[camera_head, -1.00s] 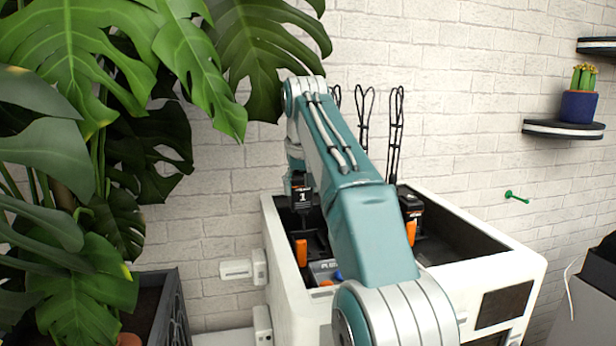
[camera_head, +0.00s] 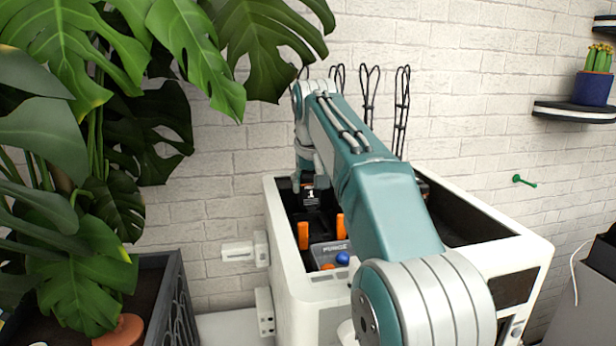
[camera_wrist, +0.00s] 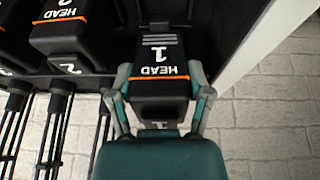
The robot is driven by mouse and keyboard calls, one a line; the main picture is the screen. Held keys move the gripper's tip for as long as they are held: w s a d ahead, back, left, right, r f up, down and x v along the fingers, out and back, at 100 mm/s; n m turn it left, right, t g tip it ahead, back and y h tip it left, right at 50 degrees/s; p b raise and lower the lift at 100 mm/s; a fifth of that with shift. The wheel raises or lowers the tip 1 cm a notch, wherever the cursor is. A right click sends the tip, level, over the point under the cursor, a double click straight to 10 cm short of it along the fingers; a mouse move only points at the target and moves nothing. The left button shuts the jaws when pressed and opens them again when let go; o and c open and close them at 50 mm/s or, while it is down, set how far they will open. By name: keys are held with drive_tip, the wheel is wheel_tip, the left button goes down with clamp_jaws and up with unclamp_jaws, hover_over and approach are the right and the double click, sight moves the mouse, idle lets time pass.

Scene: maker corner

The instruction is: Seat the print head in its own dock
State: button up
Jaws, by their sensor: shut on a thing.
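The print head (camera_wrist: 162,78) is a black block marked "HEAD 1" with an orange line. My gripper (camera_wrist: 161,98) is shut on it in the wrist view, with a finger on each side. In the head view the head's "1" label (camera_head: 311,197) shows inside the left part of the white printer housing (camera_head: 284,278), below my wrist. The dock under the head is hidden, and I cannot tell whether the head touches it or is fully down.
Other black heads, one marked "HEAD 2" (camera_wrist: 66,38), stand nearby in the wrist view. Orange tabs (camera_head: 303,236) and a blue knob (camera_head: 342,259) are inside the housing. A leafy plant (camera_head: 90,180) crowds the left. Looped black cables (camera_head: 401,110) rise behind.

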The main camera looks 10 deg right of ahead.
sight(309, 204)
drive_tip(key=shift+f, duration=0.5)
drive_tip(key=shift+s+a+f, duration=0.1)
drive_tip(key=shift+a+f, duration=0.1)
drive_tip(key=shift+f, duration=0.75)
drive_tip(key=shift+d+f, duration=0.1)
drive_tip(key=shift+f, duration=0.4)
drive_tip(key=shift+s, duration=1.05)
drive_tip(key=shift+s+r, duration=0.2)
drive_tip(key=shift+s, duration=0.55)
drive_tip(key=shift+s+r, duration=0.25)
